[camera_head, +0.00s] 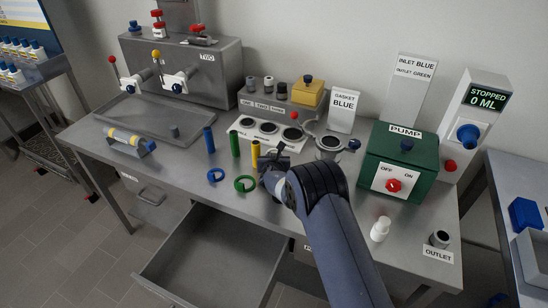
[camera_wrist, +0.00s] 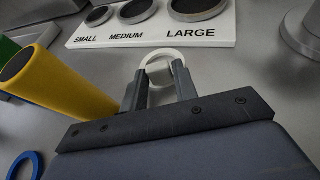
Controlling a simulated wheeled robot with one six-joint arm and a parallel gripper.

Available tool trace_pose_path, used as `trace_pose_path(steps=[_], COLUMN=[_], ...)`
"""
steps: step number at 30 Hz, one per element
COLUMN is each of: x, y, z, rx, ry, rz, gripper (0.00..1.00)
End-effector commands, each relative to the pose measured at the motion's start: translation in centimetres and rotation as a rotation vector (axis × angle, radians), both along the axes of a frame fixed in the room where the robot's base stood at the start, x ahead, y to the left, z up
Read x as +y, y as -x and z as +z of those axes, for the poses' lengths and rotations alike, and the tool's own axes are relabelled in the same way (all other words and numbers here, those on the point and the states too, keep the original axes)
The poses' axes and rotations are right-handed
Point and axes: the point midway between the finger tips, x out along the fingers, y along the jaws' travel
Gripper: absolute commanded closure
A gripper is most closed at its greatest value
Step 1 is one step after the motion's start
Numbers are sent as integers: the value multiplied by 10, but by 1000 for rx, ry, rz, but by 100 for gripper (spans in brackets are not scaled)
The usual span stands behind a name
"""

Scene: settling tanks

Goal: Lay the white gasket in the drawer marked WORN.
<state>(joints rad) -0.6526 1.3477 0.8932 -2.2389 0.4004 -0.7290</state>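The white gasket (camera_wrist: 162,53), a pale ring, shows at the fingertips of my gripper (camera_wrist: 162,80) in the wrist view. The two dark fingers close on it from both sides, with a pale piece visible between them. In the head view my gripper (camera_head: 275,165) is over the bench, right of the yellow post (camera_head: 255,155), and the arm hides the gasket. A drawer (camera_head: 225,250) below the bench front is pulled open and looks empty. Another drawer (camera_head: 155,205) at left is shut. I cannot read a WORN mark on either.
A blue ring (camera_head: 215,175) and a green ring (camera_head: 245,184) lie near the bench's front edge. Blue and green posts stand behind them. The SMALL, MEDIUM, LARGE plate (camera_wrist: 150,35) is just beyond the gripper.

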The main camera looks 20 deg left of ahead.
Motion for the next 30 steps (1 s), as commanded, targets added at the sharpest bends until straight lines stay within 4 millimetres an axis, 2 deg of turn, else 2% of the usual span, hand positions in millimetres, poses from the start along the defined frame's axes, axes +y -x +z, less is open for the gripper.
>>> trace_pose_path(steps=[6, 17, 23, 30], x=[0, 0, -5, -15], y=[0, 0, 18, 49], z=[1, 6, 10, 23], rx=[0, 0, 0, -1], ry=[0, -1, 1, 0], rz=[0, 0, 0, 1], gripper=[56, 56, 56, 56])
